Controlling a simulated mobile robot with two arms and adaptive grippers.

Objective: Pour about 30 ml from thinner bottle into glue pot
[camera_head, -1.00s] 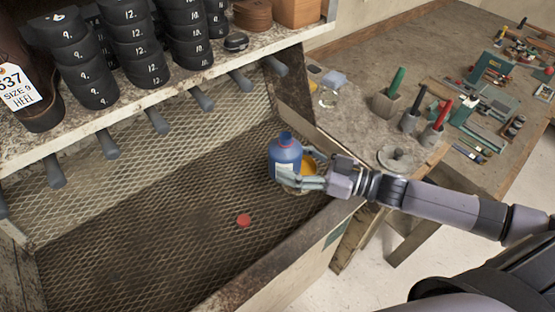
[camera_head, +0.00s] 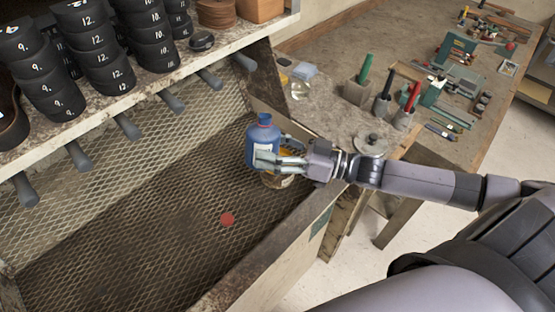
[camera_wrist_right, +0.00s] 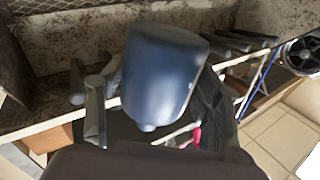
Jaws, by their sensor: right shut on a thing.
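The blue thinner bottle (camera_head: 263,142), with a pale label and a blue neck, stands close to upright in my right gripper (camera_head: 280,160). The fingers are shut around its body. In the right wrist view the bottle (camera_wrist_right: 163,72) fills the middle, with a grey finger (camera_wrist_right: 95,112) at its left. A pot with amber-yellow colour (camera_head: 278,181), which looks like the glue pot, sits just below and behind the gripper. My fingers hide much of it, and its opening and contents are not clear. My left gripper is not in view.
A shelf edge with grey pegs (camera_head: 171,101) and stacked black heels (camera_head: 95,40) overhangs at left. The workbench at right holds a lidded metal pot (camera_head: 371,146) and tools in holders (camera_head: 357,91).

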